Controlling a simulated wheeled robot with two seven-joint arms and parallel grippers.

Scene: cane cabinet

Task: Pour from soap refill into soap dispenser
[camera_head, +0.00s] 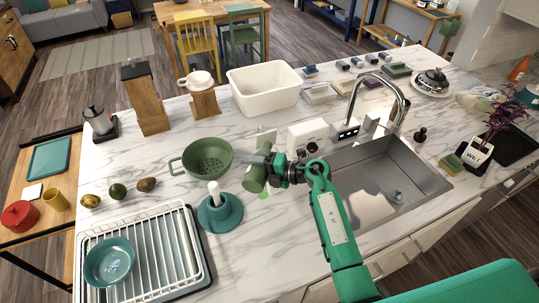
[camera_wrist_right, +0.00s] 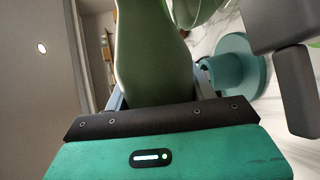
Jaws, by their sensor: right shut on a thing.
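A green bottle (camera_head: 255,179), apparently the soap refill, is held above the counter near its middle. My right gripper (camera_head: 277,168) is shut on it. In the right wrist view the bottle (camera_wrist_right: 152,50) fills the space between the fingers. Its mouth is not clear, and I see no stream of liquid. A small dark pump-like item (camera_head: 420,136), possibly the soap dispenser, stands at the sink's far right corner, well right of the gripper. A teal round-based thing with a white stem (camera_head: 220,212) stands just left of the bottle. My left gripper is not in view.
A green colander (camera_head: 208,157) and a wire dish rack (camera_head: 145,258) with a teal bowl lie left. The sink (camera_head: 382,180) and faucet (camera_head: 397,92) are right. A white box (camera_head: 307,136) stands behind the gripper. A bright green spot (camera_head: 263,195) is below the bottle.

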